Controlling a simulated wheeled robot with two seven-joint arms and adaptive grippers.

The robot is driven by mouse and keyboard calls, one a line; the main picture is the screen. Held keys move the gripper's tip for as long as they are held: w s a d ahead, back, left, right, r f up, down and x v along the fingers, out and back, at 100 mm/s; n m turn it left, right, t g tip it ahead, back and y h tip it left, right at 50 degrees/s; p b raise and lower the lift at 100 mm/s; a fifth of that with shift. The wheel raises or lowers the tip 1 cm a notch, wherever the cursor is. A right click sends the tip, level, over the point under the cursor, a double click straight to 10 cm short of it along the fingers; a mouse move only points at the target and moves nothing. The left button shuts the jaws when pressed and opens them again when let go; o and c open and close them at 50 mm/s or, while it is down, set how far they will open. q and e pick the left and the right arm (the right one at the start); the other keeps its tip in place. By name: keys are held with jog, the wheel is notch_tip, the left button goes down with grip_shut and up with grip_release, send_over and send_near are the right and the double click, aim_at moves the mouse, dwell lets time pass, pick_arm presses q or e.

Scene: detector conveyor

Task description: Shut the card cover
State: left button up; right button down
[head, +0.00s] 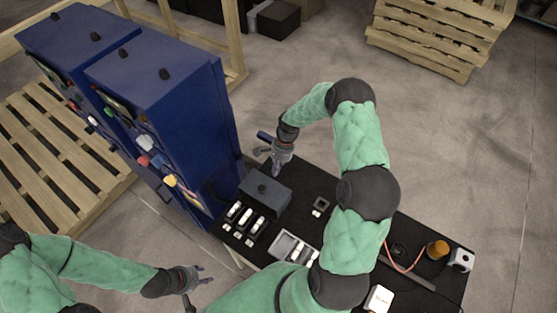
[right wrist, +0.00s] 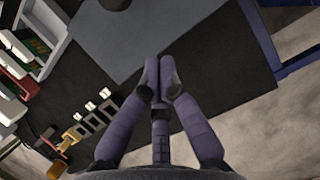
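A dark grey box-shaped piece with a black knob, probably the card cover (head: 266,193), sits at the left end of the black table. A flat grey panel (right wrist: 105,35), probably its face, shows at the top of the right wrist view. I cannot tell how far it is open. My right gripper (head: 276,171) is just behind it in the head view; in the right wrist view its fingertips (right wrist: 159,66) are together with nothing visible between them. Contact with the cover is not clear. My left gripper (head: 206,275) is off the table's left side, fingers apart and empty.
Black holders with white pieces (head: 245,216) stand in front of the cover. A grey tray (head: 281,242) lies nearby, partly behind my right arm. A blue cabinet (head: 190,110) stands close at left. An orange-topped cylinder (head: 437,249) and white box (head: 461,260) are at the right end.

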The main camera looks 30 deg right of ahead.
aim_at(269, 185)
jog(key=shift+s+a+f+p, duration=0.1)
jog(key=shift+s+a+f, duration=0.05)
jog(key=shift+a, duration=0.5)
jog(key=shift+s+a+f+p, duration=0.15)
jog(key=shift+a, duration=0.55)
jog(key=shift+s+a+f+p, duration=0.1)
jog(key=shift+s+a+f, duration=0.05)
jog(key=shift+a, duration=0.5)
jog(key=s+a, duration=0.1)
jog(key=a, duration=0.3)
jog(key=s+a, duration=0.2)
jog(key=a, duration=0.2)
jog(key=s+a, duration=0.2)
jog(key=a, duration=0.2)
jog(key=shift+a+p, duration=0.1)
jog(key=shift+p, duration=0.3)
jog(key=shift+s, duration=0.1)
